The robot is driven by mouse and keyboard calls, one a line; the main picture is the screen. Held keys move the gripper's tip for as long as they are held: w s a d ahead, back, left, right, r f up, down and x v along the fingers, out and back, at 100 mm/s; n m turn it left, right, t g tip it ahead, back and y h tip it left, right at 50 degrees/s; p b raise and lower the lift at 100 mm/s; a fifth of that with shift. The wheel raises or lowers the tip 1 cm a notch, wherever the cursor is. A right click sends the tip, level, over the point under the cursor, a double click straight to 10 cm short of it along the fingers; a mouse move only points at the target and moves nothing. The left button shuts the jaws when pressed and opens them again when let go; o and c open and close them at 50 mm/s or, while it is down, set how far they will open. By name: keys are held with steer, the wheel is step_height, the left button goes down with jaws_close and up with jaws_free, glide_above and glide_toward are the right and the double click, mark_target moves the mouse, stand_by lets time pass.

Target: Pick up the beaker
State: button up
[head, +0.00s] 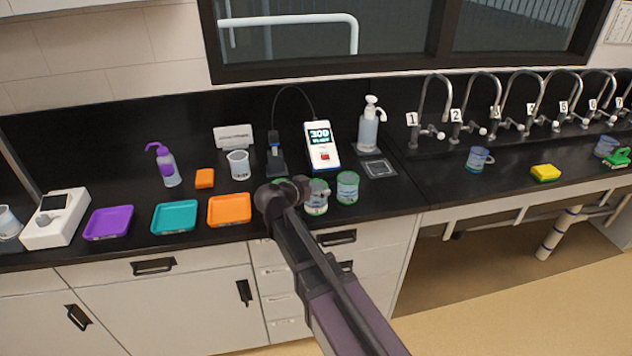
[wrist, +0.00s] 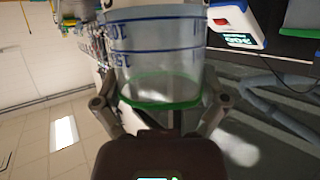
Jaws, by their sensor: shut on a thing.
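My gripper (head: 303,190) is at the front of the black bench, just right of the orange tray. It is shut on a clear beaker (head: 317,198), which looks upright. In the wrist view the beaker (wrist: 160,55) fills the space between the fingers, with blue bands on its wall and a green ring at one end. One finger lies along each side of it. Whether the beaker touches the bench is hard to tell. A second clear beaker with green edges (head: 347,187) stands close on the right.
Behind stand a white meter (head: 322,147), a dark stand (head: 275,160), a white cup (head: 238,164) and a pump bottle (head: 369,128). Orange (head: 229,210), teal (head: 174,217) and purple (head: 108,223) trays lie left.

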mark_target(318, 206)
steer(key=shift+s+d+r+p, duration=0.15)
steer(key=shift+s+d, duration=0.05)
steer(key=shift+s, duration=1.3)
steer(key=shift+s+d+r+p, duration=0.1)
steer(key=shift+s+d, duration=0.05)
steer(key=shift+s, duration=1.35)
steer(key=shift+s+d+r+p, duration=0.15)
steer(key=shift+s+d, duration=0.05)
steer(key=shift+s, duration=1.3)
steer(key=shift+s, duration=0.1)
steer(key=shift+d, duration=0.15)
